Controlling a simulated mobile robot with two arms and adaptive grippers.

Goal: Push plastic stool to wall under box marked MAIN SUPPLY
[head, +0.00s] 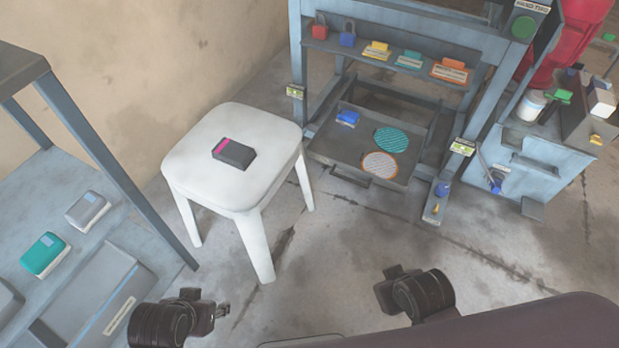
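A white plastic stool (187,157) stands upright on the concrete floor, left of centre. A small dark box with a pink stripe (233,153) lies on its seat. The beige wall (150,60) is behind and left of the stool. I see no box marked MAIN SUPPLY in this view. My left gripper (217,312) is low in the picture, in front of the stool and apart from it. My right gripper (388,288) is low and right of centre, apart from the stool. I cannot tell how far either gripper's fingers are open.
A grey shelf unit (75,108) stands close on the left. A blue-grey press frame (299,55) with a pulled-out drawer (335,155) stands close to the stool's right. A low cabinet (530,165) is at the right. Floor (330,255) in front is clear.

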